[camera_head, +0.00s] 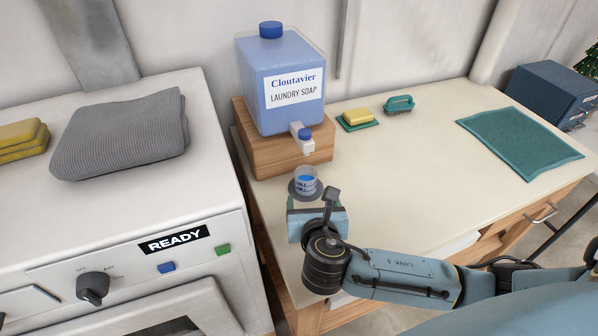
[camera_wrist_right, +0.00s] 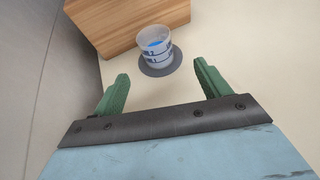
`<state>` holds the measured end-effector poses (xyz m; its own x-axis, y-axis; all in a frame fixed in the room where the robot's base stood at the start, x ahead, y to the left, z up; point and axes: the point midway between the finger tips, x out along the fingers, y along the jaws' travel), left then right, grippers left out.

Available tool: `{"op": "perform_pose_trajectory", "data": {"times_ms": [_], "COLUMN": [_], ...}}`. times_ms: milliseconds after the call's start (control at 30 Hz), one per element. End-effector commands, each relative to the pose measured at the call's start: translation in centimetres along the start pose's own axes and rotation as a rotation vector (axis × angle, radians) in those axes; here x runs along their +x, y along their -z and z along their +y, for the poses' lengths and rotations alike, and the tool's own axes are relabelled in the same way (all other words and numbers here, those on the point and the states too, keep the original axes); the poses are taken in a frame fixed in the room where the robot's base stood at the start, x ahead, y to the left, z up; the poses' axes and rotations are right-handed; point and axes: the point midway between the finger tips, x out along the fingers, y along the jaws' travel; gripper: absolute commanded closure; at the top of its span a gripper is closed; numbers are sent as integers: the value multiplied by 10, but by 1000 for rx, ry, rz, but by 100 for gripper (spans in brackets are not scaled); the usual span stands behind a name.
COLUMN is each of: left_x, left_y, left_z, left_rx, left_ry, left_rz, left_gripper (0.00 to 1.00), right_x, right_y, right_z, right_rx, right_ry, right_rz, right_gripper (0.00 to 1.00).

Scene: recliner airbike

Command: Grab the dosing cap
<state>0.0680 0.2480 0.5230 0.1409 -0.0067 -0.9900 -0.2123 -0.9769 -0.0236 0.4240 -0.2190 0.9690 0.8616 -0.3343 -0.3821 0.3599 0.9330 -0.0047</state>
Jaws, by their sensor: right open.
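The dosing cap (camera_head: 306,178) is a small clear cup with dark marks and blue in it. It stands upright on a round grey coaster (camera_head: 293,191) in front of the wooden block, below the soap jug's spout. In the right wrist view the cap (camera_wrist_right: 155,46) is beyond the fingertips, roughly between them in line. My right gripper (camera_wrist_right: 160,82) is open and empty, its green fingers apart and not touching the cap. In the head view the right gripper (camera_head: 311,205) is just in front of the cap, its fingers mostly hidden. My left gripper is not in view.
A blue laundry soap jug (camera_head: 262,85) with a white spout stands on a wooden block (camera_head: 268,159). A yellow soap (camera_head: 357,116), a teal brush (camera_head: 399,104) and a teal mat (camera_head: 518,142) lie to the right. A washer with a grey towel (camera_head: 122,134) is at left.

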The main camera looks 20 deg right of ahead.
Motion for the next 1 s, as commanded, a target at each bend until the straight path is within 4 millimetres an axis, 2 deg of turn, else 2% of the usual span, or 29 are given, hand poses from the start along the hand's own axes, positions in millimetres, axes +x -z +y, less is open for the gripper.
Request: {"op": "perform_pose_trajectory", "data": {"times_ms": [200,300,467,567,700,833,1000], "left_x": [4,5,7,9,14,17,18], "left_y": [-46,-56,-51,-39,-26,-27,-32], "left_z": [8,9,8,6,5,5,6], "left_rx": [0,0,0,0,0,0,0], "left_ry": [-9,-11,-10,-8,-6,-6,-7], "left_rz": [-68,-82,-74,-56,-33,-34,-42], "left_gripper": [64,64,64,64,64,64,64], "right_x": [44,59,71,78,99,116,123], "right_y": [0,0,0,0,0,0,0], "right_z": [-1,0,0,2,7,8,8], "right_rx": [2,3,5,5,6,5,5], "right_ry": [4,3,1,2,3,3,1], "right_rz": [-2,0,0,1,1,1,3], "right_gripper": [24,24,24,24,24,24,24]}}
